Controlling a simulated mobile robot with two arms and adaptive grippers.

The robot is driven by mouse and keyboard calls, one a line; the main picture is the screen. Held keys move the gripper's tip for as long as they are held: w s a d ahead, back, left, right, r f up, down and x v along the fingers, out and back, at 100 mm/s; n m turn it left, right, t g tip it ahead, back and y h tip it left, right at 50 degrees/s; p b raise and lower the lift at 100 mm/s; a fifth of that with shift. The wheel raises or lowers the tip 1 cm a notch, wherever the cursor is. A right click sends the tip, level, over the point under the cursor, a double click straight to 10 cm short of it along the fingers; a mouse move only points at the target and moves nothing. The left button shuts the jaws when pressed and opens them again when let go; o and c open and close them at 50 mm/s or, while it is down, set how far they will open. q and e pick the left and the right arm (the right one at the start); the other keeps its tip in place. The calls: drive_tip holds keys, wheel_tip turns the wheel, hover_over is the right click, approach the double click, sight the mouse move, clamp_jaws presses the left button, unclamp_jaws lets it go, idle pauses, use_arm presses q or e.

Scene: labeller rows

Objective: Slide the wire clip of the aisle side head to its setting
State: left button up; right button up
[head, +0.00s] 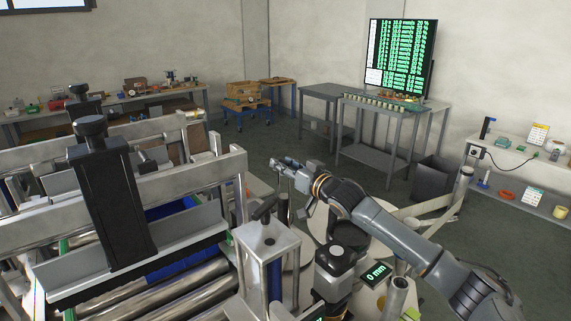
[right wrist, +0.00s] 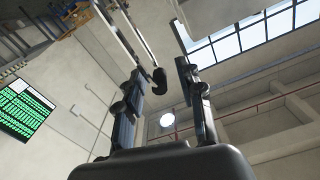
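My right gripper (head: 288,163) is raised behind the metal post of the near labelling head (head: 268,243) in the head view. In the right wrist view the gripper (right wrist: 160,70) has its two dark fingers well apart. A thin bright rod with a black end piece (right wrist: 159,82) reaches into the gap between them, nearer the left finger; I cannot tell whether it touches or whether it is the wire clip. A small display (head: 376,274) beside the head reads 0 mm. No wire clip can be made out for certain in the head view. My left gripper is out of view.
A roller conveyor (head: 180,301) with a black-and-metal bridge (head: 115,205) fills the left. A grey bin (head: 433,181) and a shelf (head: 525,159) stand at the right. Tables and a green-text screen (head: 402,57) stand behind. Open floor lies between.

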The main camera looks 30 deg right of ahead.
clamp_jaws()
wheel_tip(320, 180, down, 3)
drive_tip(key=shift+f+b, duration=0.1)
drive_tip(key=shift+b, duration=0.7)
unclamp_jaws()
drive_tip(key=shift+r, duration=0.3)
wheel_tip(320, 180, up, 10)
drive_tip(key=shift+f, duration=0.2)
